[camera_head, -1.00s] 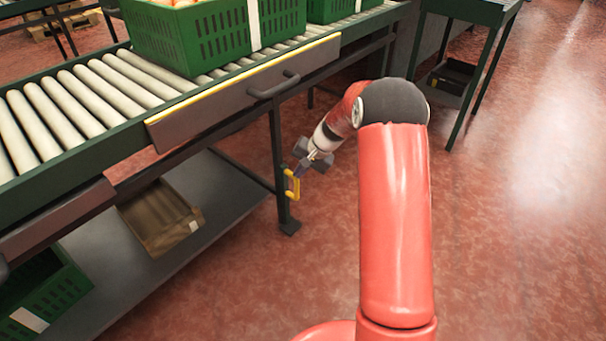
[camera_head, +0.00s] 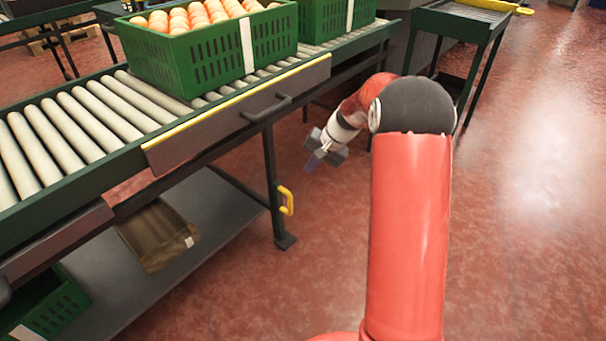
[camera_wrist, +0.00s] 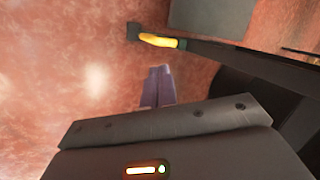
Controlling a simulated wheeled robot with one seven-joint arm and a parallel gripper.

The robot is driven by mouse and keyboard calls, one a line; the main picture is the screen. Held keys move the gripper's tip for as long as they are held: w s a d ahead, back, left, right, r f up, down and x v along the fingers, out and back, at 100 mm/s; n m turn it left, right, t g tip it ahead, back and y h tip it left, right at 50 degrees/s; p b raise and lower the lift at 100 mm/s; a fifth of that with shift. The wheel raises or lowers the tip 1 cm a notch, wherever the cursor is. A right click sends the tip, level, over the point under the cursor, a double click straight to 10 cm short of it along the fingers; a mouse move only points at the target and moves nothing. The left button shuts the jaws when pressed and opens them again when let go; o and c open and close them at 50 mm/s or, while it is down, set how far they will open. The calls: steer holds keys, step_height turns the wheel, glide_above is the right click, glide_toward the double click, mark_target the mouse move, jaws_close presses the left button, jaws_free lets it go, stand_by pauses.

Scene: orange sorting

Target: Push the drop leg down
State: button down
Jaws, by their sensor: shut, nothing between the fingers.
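The drop leg (camera_head: 271,180) is a dark post under the near edge of the roller conveyor, upright, with its foot (camera_head: 285,241) at the floor. A yellow handle (camera_head: 287,200) is on its right side, low down. My gripper (camera_head: 311,168) is to the right of the leg and a little above the handle in the picture, apart from both. In the wrist view my gripper's fingers (camera_wrist: 158,84) are together and empty, and the yellow handle (camera_wrist: 160,41) is beyond them on the dark leg (camera_wrist: 215,52).
The conveyor (camera_head: 110,105) has a hinged section with a dark handle (camera_head: 268,108) above the leg. A green crate of oranges (camera_head: 200,62) stands on the rollers. A lower shelf (camera_head: 215,205) holds a brown box (camera_head: 158,235). Red floor right of the leg is clear.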

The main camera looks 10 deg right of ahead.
steer(key=shift+v, duration=1.15)
steer(key=s+a+r+n+h+p, duration=0.1)
steer(key=s+a+r+n+p, duration=0.15)
steer(key=s+r, duration=0.5)
steer(key=s+a+r+n+h+p, duration=0.1)
steer(key=s+a+r+p, duration=0.15)
steer(key=s+r, duration=0.55)
steer(key=s+r+n+t+h+p, duration=0.1)
steer(key=s+r, duration=0.2)
steer(key=s, duration=0.6)
steer(key=s+r+n+t+h+p, duration=0.1)
steer(key=s+r, duration=0.3)
steer(key=s, duration=0.6)
steer(key=shift+s+a+t+h+p, duration=0.2)
steer(key=shift+s+t+h+p, duration=0.15)
steer(key=shift+p, duration=0.25)
steer(key=shift+a+n, duration=0.1)
steer(key=shift+n, duration=0.15)
